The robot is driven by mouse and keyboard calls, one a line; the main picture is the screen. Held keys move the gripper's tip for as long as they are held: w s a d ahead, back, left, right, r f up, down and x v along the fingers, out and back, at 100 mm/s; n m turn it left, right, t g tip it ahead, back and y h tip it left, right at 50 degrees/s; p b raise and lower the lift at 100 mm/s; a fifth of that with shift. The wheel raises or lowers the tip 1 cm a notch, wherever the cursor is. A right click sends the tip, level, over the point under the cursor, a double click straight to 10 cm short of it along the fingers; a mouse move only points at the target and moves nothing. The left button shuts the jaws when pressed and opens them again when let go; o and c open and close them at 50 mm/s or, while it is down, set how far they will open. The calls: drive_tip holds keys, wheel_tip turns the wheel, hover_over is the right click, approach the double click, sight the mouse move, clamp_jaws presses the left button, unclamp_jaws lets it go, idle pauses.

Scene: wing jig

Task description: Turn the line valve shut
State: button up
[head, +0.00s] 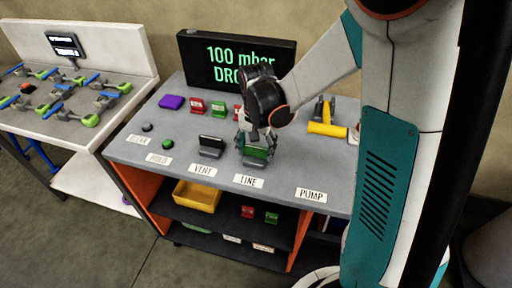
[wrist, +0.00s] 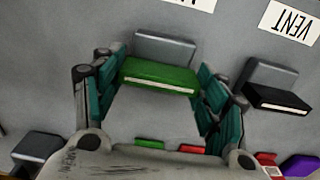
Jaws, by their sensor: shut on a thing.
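The line valve is a grey block (wrist: 165,47) with a green handle (wrist: 158,76), above the LINE label (head: 248,181) in the head view. My gripper (wrist: 160,84) is around the handle, one finger at each end, and shut on it. In the head view my gripper (head: 256,146) covers much of the valve. The handle lies crosswise in the wrist view. A display (head: 235,57) behind reads "100 mbar" and "DRO", the rest hidden by my arm.
The vent valve (head: 211,146) with a black handle stands just left. A yellow-handled tool (head: 326,129) lies to the right. Red and green blocks (head: 218,109) and a purple block (head: 171,102) sit at the back. A yellow bin (head: 197,196) is on the shelf below.

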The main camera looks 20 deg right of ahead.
sight(256, 148)
drive_tip(key=o, duration=1)
drive_tip(key=shift+o, duration=0.2)
wheel_tip(256, 148, up, 12)
